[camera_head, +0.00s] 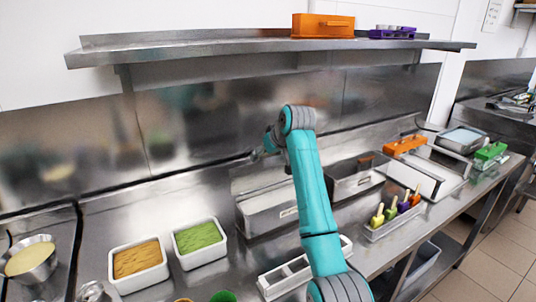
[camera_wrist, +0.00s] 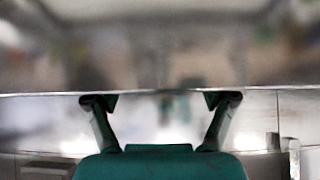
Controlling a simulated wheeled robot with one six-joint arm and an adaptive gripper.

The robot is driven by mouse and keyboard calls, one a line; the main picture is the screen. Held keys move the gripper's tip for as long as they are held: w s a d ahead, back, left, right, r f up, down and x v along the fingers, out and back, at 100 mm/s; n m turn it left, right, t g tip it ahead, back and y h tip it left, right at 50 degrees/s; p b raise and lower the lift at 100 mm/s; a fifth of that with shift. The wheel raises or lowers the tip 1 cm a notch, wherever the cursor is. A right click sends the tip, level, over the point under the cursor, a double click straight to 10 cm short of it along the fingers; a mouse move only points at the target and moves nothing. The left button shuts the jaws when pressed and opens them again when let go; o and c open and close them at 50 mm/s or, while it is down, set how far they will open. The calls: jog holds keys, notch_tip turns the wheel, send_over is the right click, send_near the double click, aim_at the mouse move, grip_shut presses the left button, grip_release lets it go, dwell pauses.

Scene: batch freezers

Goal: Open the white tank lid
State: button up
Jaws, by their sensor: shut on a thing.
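My gripper (camera_head: 262,150) is at the far end of my teal arm, low near the steel back wall, behind a pale grey tank (camera_head: 268,212). A pale panel (camera_head: 258,180) at the back of this tank looks like its lid, tilted up; my arm hides part of it. In the wrist view, my gripper (camera_wrist: 160,102) has its two dark fingers spread wide, with a bright metal surface between and beyond them. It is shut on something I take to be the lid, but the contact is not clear.
A second steel tank (camera_head: 352,184) stands to the right. White tubs of brown (camera_head: 138,262) and green (camera_head: 199,241) contents stand at left. A rack of coloured-handled scoops (camera_head: 392,222) is at right. A steel shelf (camera_head: 260,52) overhangs the counter.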

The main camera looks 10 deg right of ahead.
jog(key=shift+w+a+f, duration=0.1)
jog(key=shift+w+f, duration=0.15)
dwell(0.4)
jog(key=o, duration=1.5)
jog(key=shift+o, duration=0.2)
jog(key=v, duration=1.2)
